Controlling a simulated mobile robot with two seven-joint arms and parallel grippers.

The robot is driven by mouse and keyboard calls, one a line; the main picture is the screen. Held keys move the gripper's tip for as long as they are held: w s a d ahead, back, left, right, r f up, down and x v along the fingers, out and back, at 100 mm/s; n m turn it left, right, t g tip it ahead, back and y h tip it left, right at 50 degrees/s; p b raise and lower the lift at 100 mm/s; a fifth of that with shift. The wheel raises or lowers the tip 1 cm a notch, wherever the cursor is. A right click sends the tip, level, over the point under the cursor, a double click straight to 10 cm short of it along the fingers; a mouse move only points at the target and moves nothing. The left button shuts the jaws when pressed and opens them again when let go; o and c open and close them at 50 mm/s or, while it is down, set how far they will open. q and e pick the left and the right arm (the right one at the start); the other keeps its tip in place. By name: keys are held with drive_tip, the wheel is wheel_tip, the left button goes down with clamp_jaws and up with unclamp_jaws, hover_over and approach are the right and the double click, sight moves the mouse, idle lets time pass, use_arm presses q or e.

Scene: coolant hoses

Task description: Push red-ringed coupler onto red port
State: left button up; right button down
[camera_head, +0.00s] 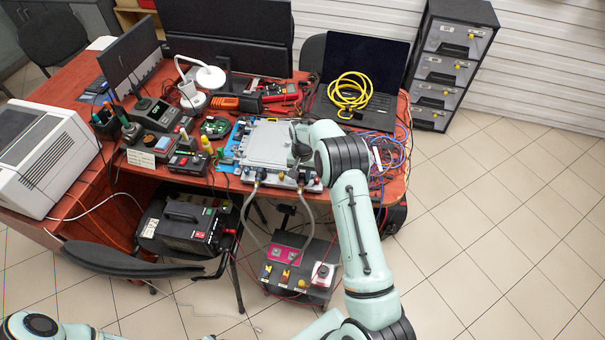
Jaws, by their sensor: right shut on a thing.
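The grey metal unit (268,145) lies on the blue mat on the red-brown desk, with small coloured fittings along its front edge. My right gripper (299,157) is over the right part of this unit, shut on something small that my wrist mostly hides. A grey hose (309,215) hangs from the front edge just below my right gripper. A second hose (247,210) hangs from a dark coupler (259,175) further left. The red ring and the red port are too small to tell apart here. My left gripper is out of view; only part of my left arm shows at lower left.
A grey box with a pink panel (287,254) stands on the floor below the hoses. A laptop (363,75) with a coiled yellow cable (350,92) is at the back right. Tools and dark devices crowd the desk's left. A chair (125,260) stands in front. The floor at right is clear.

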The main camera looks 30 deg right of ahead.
sight(303, 175)
drive_tip(key=shift+f, duration=0.1)
idle(0.8)
drive_tip(key=c, duration=0.5)
unclamp_jaws()
drive_tip(key=shift+c, duration=0.2)
drive_tip(key=shift+d+r, duration=0.1)
drive_tip(key=shift+r, duration=3.4)
drive_tip(key=shift+f, duration=0.1)
